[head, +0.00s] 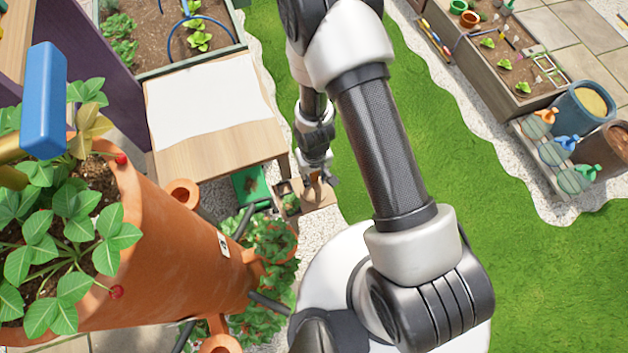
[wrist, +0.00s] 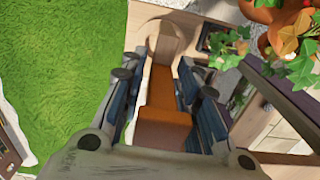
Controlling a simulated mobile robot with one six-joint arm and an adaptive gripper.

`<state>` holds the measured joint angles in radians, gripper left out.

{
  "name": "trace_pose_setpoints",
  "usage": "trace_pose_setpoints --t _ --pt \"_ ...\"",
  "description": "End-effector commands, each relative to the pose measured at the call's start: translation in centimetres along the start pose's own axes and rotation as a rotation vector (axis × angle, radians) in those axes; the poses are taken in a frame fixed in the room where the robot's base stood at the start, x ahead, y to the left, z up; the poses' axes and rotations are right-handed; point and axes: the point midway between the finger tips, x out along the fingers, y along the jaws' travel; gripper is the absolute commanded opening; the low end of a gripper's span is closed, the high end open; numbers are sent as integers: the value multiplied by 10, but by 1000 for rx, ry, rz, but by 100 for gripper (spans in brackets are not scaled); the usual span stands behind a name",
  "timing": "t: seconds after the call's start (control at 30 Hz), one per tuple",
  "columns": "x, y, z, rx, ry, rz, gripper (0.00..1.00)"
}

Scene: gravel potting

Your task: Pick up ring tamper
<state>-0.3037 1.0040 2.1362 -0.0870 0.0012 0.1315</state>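In the wrist view, my gripper (wrist: 163,85) points at a wooden piece with an orange part (wrist: 160,90), which lies between the blue-padded fingers. This looks like the ring tamper; a round, pale wooden end (wrist: 165,40) shows beyond the fingertips. The fingers stand on both sides of the orange part, with narrow pale gaps beside it, and look open. In the head view, my gripper (head: 318,177) is small and low over a wooden tray (head: 322,197) beside the table. The tamper is not clear there.
A wooden table (head: 220,150) with a white sheet stands left of my arm. A green container (head: 250,185) is beside the tray. A large terracotta planter (head: 170,260) with strawberry plants fills the near left. Open grass (head: 540,260) lies to the right.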

Motion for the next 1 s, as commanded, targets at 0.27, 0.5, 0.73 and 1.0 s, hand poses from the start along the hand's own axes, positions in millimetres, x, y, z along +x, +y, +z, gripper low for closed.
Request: trace_pose_setpoints --t 0.27,0.5,0.73,1.0 --pt "0 0 0 0 0 0 8" --pt "0 0 0 0 0 0 0" --pt "-1 0 0 0 0 0 0" --pt "-24 0 0 -1 1 0 0"
